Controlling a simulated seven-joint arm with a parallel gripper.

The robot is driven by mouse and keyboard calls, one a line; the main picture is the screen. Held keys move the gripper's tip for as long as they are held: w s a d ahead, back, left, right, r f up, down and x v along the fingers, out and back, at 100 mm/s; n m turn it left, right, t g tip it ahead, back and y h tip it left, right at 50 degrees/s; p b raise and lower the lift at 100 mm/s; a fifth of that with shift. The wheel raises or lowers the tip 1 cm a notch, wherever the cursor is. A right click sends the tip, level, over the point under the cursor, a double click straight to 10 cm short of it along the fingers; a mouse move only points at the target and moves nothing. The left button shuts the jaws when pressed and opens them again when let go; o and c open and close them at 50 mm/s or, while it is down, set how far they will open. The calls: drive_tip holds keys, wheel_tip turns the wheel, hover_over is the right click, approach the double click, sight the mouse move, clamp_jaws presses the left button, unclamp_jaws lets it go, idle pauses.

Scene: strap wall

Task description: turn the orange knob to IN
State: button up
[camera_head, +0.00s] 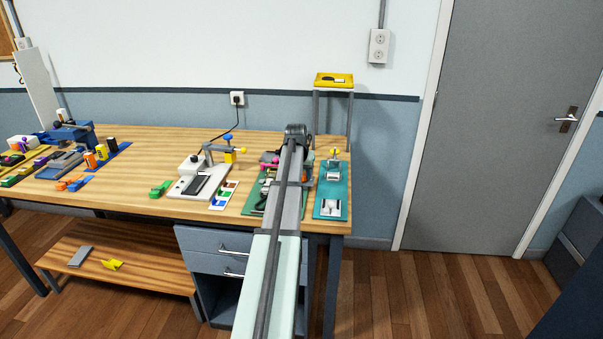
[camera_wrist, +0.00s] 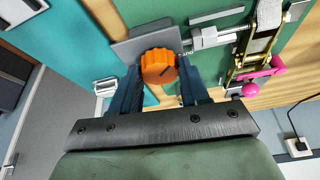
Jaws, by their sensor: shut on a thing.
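In the wrist view the orange knob (camera_wrist: 157,66) sits on a grey block (camera_wrist: 127,48) mounted on a green panel. It is ribbed, with a dark mark on its face toward the lower right. My gripper (camera_wrist: 161,76) is shut on the knob, one dark blue finger on each side. Small dark lettering shows at the knob's upper right, partly covered; I cannot read it all. No IN label is readable.
A metal rod, a ratchet strap buckle (camera_wrist: 262,30) and a pink-knobbed lever (camera_wrist: 262,78) lie right of the knob in the wrist view. In the head view a teal panel (camera_head: 331,184) is right of my arm, and a white device (camera_head: 199,182) stands left on the wooden bench (camera_head: 150,150).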

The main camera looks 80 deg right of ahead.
drive_tip(key=n+t, duration=0.1)
drive_tip(key=n, duration=0.1)
drive_tip(key=n+t, duration=0.1)
drive_tip(key=n, duration=0.4)
drive_tip(key=shift+s+d+t+y, duration=0.1)
drive_tip(key=shift+s+t+y, duration=0.2)
drive_tip(key=shift+t, duration=0.1)
drive_tip(key=n+t+y, duration=0.1)
drive_tip(key=n, duration=0.3)
drive_tip(key=shift+d, duration=0.1)
drive_tip(key=n+y, duration=0.1)
drive_tip(key=n, duration=0.2)
drive_tip(key=shift+d+n+t, duration=0.1)
drive_tip(key=shift+n+t, duration=0.2)
drive_tip(key=shift+t, duration=0.1)
drive_tip(key=n+y, duration=0.1)
drive_tip(key=n, duration=0.2)
drive_tip(key=shift+s+d+n+y, duration=0.1)
drive_tip(key=shift+n+y, duration=0.2)
drive_tip(key=n+y, duration=0.1)
drive_tip(key=n, duration=0.2)
drive_tip(key=shift+d+n+y, duration=0.1)
drive_tip(key=shift+n+y, duration=0.2)
drive_tip(key=shift+n, duration=0.1)
drive_tip(key=n+y, duration=0.1)
drive_tip(key=n, duration=0.2)
drive_tip(key=shift+d, duration=0.1)
drive_tip(key=shift+n+g+y, duration=0.5)
drive_tip(key=shift+n+g, duration=0.1)
drive_tip(key=shift+n, duration=1.3)
